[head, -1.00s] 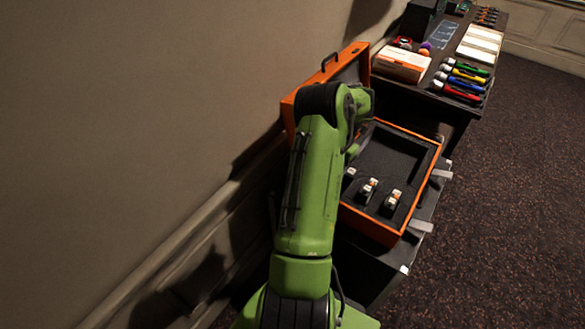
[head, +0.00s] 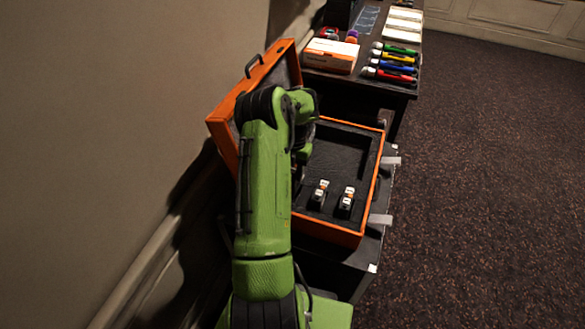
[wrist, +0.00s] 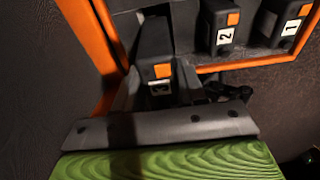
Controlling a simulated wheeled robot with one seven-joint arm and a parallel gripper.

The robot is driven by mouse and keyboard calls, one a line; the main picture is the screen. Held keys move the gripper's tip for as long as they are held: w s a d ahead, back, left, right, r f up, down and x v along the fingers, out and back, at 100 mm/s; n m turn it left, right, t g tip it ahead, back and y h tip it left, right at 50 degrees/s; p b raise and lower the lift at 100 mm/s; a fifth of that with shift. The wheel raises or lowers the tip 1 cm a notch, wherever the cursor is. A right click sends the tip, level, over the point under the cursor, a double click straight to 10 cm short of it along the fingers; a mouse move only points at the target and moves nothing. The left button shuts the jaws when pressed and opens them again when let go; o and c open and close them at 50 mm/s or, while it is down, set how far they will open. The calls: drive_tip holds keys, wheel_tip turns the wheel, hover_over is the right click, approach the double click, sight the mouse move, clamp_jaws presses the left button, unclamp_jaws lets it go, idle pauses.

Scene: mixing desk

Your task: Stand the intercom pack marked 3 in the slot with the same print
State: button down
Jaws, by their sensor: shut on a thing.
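The orange-edged case (head: 340,237) stands open, with a dark foam inside. In the wrist view my gripper (wrist: 160,79) is shut on a dark intercom pack (wrist: 162,71) with an orange patch and a white label. The label's print is partly covered and I cannot read it surely. The held pack is at the row's left end, near the case's orange edge (wrist: 92,50). I cannot tell whether it is seated in a slot. In the head view my arm hides the gripper and this pack.
To its right stand a pack marked 2 (wrist: 226,38) and a pack marked 1 (wrist: 292,28). The orange lid (head: 224,115) stands raised at the left, near the wall. A dark desk beyond holds a white-and-orange box (head: 330,56) and several coloured handheld microphones (head: 397,60).

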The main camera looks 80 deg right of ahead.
drive_tip(key=shift+f+b, duration=1.8)
drive_tip(key=shift+f, duration=1.65)
drive_tip(key=shift+d, duration=0.1)
drive_tip(key=shift+f+b, duration=0.25)
drive_tip(key=shift+b, duration=0.3)
drive_tip(key=c, duration=0.6)
unclamp_jaws()
drive_tip(key=shift+o, duration=0.2)
drive_tip(key=r+p, duration=0.1)
drive_tip(key=r, duration=0.4)
drive_tip(key=d+r+p, duration=0.1)
drive_tip(key=r, duration=0.4)
drive_tip(key=d+r+p, duration=0.1)
drive_tip(key=r+p, duration=0.1)
drive_tip(key=r, duration=0.3)
drive_tip(key=shift+r, duration=0.35)
drive_tip(key=shift+a+f, duration=0.1)
